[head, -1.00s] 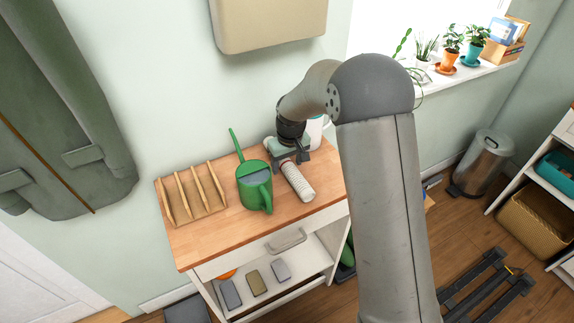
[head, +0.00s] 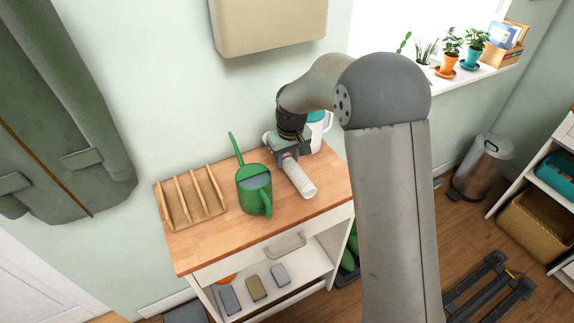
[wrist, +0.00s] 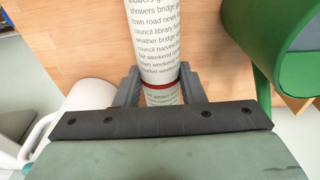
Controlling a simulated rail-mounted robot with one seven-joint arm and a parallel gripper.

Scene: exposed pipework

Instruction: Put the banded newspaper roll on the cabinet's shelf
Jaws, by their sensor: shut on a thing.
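The banded newspaper roll (head: 298,177) is a white printed cylinder above the right part of the wooden cabinet top. In the wrist view the newspaper roll (wrist: 154,40) shows lines of text and a dark red band. My gripper (head: 288,153) is shut on the roll; in the wrist view its fingers (wrist: 158,92) sit on either side of it near the band. The white cabinet (head: 205,268) has a wooden top, a drawer with a grey handle, and an open shelf (head: 312,268) below. Whether the roll touches the top is hard to tell.
A green watering can (head: 254,188) stands just left of the roll. A wooden rack (head: 190,197) is at the top's left end, and a white and teal jug (head: 318,128) stands behind my gripper. Several small blocks (head: 256,288) lie on the shelf's left part; its right part looks clearer.

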